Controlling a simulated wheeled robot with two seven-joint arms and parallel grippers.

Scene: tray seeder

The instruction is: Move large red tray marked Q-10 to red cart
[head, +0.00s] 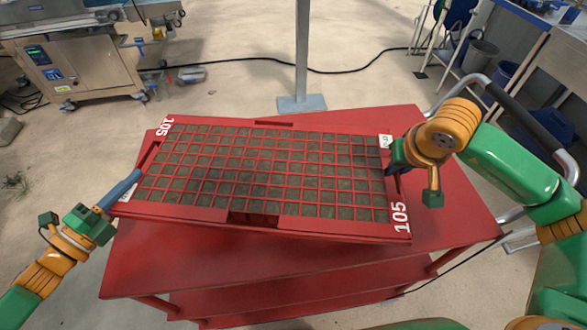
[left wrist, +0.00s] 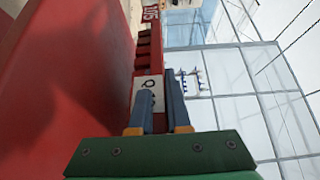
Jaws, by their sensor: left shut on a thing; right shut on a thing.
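The large red tray (head: 240,222) has a grid of soil-filled cells and white 105 marks at two corners. A small white label on its side shows in the left wrist view (left wrist: 146,92), with only part of its lettering readable. The tray is over the red cart (head: 200,258), slightly askew to it, its left end near the cart's left edge. I cannot tell whether it touches the cart top. My left gripper (head: 124,190) is shut on the tray's left end; its fingers also show in the left wrist view (left wrist: 160,108). My right gripper (head: 393,166) is shut on the right end.
The cart's handle (head: 520,105) rises at the right, close to my right arm. A metal post (head: 302,50) stands on the floor behind the cart. A steel machine (head: 65,65) is at the back left. A black cable (head: 340,72) crosses the floor; bins and benches are at the right.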

